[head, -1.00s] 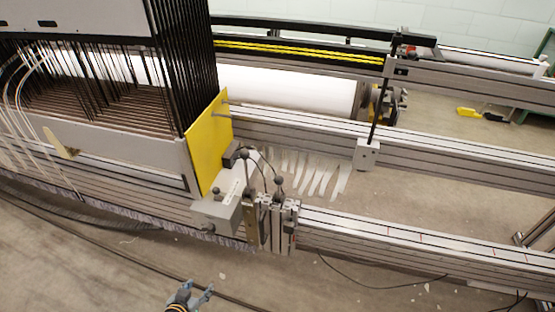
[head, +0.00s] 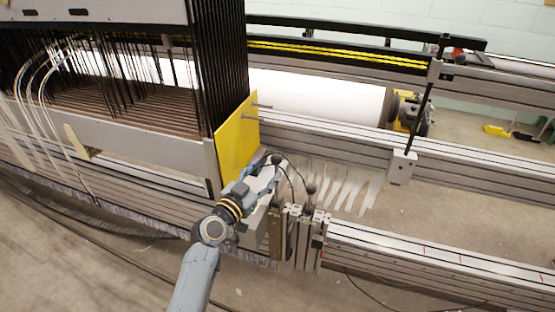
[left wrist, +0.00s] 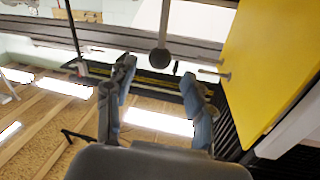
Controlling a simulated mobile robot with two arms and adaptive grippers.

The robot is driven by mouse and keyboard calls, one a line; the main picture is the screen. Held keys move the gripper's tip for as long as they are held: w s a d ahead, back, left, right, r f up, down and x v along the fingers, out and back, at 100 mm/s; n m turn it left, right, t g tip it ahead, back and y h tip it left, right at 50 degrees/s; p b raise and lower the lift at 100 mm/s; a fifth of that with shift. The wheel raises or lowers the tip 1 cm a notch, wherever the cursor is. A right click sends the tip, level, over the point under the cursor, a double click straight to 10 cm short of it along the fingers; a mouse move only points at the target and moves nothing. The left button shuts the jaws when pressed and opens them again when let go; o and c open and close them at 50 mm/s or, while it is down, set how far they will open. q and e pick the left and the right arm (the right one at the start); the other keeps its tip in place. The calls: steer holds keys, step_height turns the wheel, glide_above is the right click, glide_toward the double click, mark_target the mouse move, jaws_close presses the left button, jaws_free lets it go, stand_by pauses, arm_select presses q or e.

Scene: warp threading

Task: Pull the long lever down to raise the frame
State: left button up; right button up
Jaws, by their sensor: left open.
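Two thin levers with dark ball knobs rise by the grey box beside the yellow plate. One knob (head: 276,159) is right at my left gripper (head: 268,174) in the head view; the other knob (head: 309,188) stands to its right. In the left wrist view a lever with a round knob (left wrist: 160,58) is beyond and between the fingertips of my left gripper (left wrist: 158,74). The fingers are spread, and I see no grip on the knob. My gripper and wrist hide most of the grey box and part of the levers. My right gripper is not in view.
The yellow plate (head: 237,143) stands close to the left gripper, with bolts sticking out. Black frames with wires (head: 218,65) are behind it. Metal uprights (head: 298,240) and a long rail (head: 430,252) lie to the right. The floor in front is open, with cables.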

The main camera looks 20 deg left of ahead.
mark_target(273, 163)
arm_select(q)
steer(key=x, duration=0.6)
steer(key=shift+w+d, duration=0.1)
steer(key=shift+w, duration=0.15)
jaws_close()
steer(key=shift+f, duration=0.1)
